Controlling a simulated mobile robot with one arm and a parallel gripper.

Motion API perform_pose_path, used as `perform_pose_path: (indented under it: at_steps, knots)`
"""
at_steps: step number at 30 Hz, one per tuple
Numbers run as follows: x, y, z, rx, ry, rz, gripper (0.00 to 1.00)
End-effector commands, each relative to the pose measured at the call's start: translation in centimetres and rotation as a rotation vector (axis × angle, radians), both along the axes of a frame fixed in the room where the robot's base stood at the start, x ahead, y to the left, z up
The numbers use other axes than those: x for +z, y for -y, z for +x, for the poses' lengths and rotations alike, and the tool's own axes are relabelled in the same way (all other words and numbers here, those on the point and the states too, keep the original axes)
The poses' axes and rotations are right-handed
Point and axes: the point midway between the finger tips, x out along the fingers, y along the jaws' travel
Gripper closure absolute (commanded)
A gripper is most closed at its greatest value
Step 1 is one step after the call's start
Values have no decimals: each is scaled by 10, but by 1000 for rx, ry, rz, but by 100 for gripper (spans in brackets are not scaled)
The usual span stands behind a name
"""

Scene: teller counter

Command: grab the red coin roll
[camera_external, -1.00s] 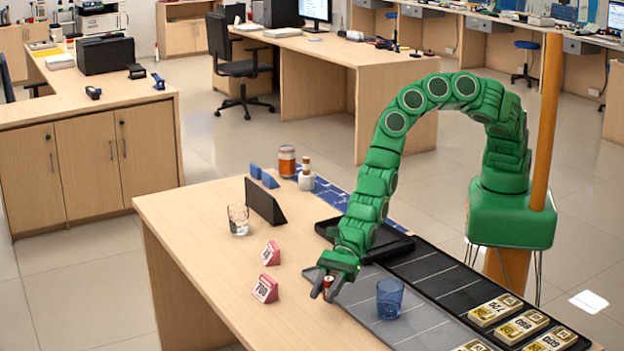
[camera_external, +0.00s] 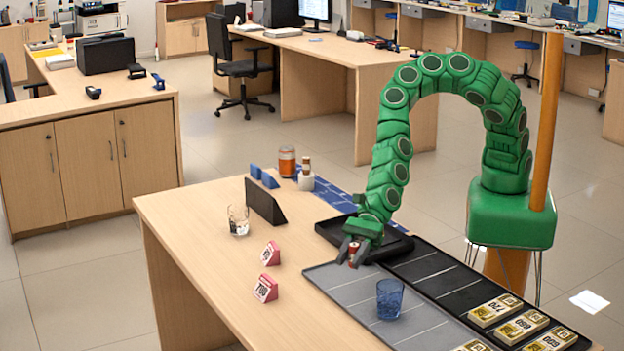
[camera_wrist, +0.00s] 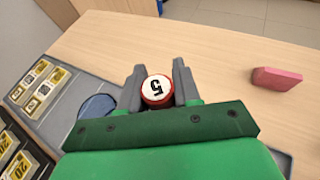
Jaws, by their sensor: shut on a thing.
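The red coin roll (camera_wrist: 157,91) is held upright between the two grey fingers of my gripper (camera_wrist: 158,88). Its white round end with a black 5 faces the wrist camera. In the external view my gripper (camera_external: 354,252) is shut on the coin roll (camera_external: 353,249), above the far left part of the grey tray, near the black tray. The coin roll's lower part is hard to make out, and I cannot tell how high it is above the surface.
A blue glass (camera_external: 390,299) stands on the grey divided tray (camera_external: 345,291). A black tray (camera_external: 398,244) lies behind my gripper. Banded note stacks (camera_external: 521,327) lie at right. Two pink number blocks (camera_external: 265,288), a clear glass (camera_external: 238,220) and a dark wedge (camera_external: 264,203) stand left.

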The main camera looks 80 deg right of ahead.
Motion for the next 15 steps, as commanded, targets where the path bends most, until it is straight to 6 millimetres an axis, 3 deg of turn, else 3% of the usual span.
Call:
perform_pose_path:
  at_steps: [15]
  knots:
    - [18,31,-23,0,1,3,100]
